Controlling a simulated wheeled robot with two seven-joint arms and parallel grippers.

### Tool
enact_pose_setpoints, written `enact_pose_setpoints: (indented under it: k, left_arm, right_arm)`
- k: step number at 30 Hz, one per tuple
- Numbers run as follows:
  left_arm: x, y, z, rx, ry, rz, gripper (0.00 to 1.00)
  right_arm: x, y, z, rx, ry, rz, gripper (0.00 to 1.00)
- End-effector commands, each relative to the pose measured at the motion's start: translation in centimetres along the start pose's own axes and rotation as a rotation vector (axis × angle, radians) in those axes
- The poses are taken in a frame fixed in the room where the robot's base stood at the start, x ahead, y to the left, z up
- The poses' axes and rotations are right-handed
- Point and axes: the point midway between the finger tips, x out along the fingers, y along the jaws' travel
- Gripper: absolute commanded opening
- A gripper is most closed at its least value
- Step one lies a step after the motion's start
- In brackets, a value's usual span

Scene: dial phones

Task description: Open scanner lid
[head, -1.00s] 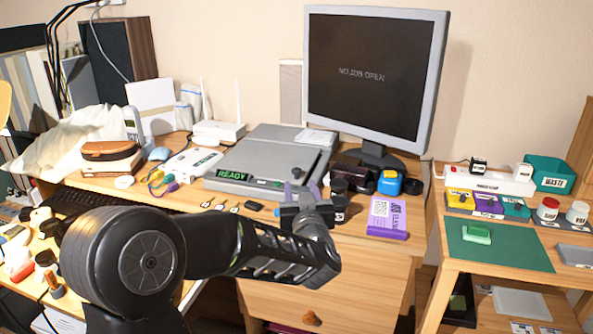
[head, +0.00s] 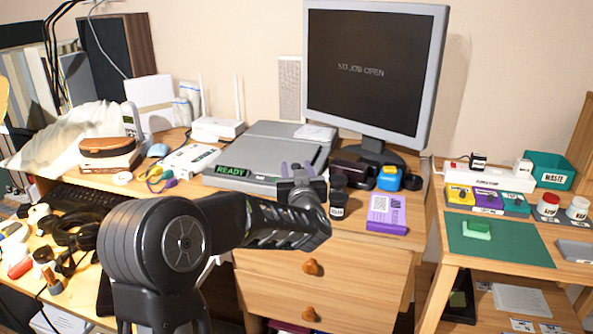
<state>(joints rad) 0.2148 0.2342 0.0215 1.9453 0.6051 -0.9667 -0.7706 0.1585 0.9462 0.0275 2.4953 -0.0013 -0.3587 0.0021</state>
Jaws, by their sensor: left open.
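The scanner (head: 262,152) is a flat grey box on the desk, left of the monitor, with a green "READY" display (head: 231,171) on its front edge. Its lid lies flat and looks shut. My left gripper (head: 298,172) is at the scanner's front right corner, reaching away from me, and covers that corner. The gripper is open; its fingers are small and partly hidden by the wrist, and I cannot tell whether they touch the lid. My right gripper is not in view.
A white device (head: 316,132) lies on the scanner's back right part. The monitor (head: 375,70) stands behind to the right. Dark jars (head: 338,204), a blue-and-yellow object (head: 388,178) and a purple packet (head: 387,214) sit right of the gripper. A white router (head: 217,129) stands at the back left.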

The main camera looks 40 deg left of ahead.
Motion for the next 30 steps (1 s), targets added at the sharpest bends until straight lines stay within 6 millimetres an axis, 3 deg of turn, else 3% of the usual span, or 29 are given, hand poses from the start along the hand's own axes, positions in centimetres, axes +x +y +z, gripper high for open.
enact_pose_setpoints:
  k: [4,19,30]
  left_arm:
    - [-0.02,-0.01,0.0,0.0,0.0,0.0,0.41]
    - [-0.04,-0.01,0.0,0.0,0.0,0.0,0.01]
    - [-0.05,0.0,0.01,0.0,0.0,0.0,0.0]
  right_arm:
    - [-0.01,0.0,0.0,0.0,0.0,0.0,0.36]
    - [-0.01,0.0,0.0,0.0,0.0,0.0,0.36]
    - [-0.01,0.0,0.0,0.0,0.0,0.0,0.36]
